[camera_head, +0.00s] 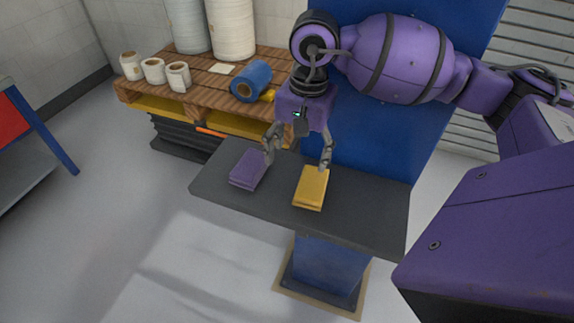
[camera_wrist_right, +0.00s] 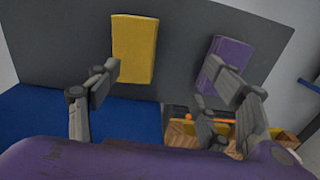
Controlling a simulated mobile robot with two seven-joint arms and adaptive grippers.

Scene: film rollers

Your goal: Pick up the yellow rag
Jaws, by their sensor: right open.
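The yellow rag (camera_head: 311,188) is a folded block lying on a dark grey shelf (camera_head: 362,213). A folded purple rag (camera_head: 248,169) lies on the same shelf to its left. My right gripper (camera_head: 299,153) is open and empty above the back edge of the shelf, with one finger near each rag's far end. In the right wrist view the yellow rag (camera_wrist_right: 135,49) is at the upper middle, beyond the left finger of the gripper (camera_wrist_right: 163,75). The purple rag (camera_wrist_right: 230,62) is partly hidden behind the right finger there. My left gripper is not in view.
A blue column (camera_head: 385,132) rises behind the shelf. A wooden pallet (camera_head: 205,88) at the back left holds white rolls (camera_head: 232,28) and a blue roll (camera_head: 252,80). A table with a red panel (camera_head: 10,120) stands at the far left. The shelf's front part is clear.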

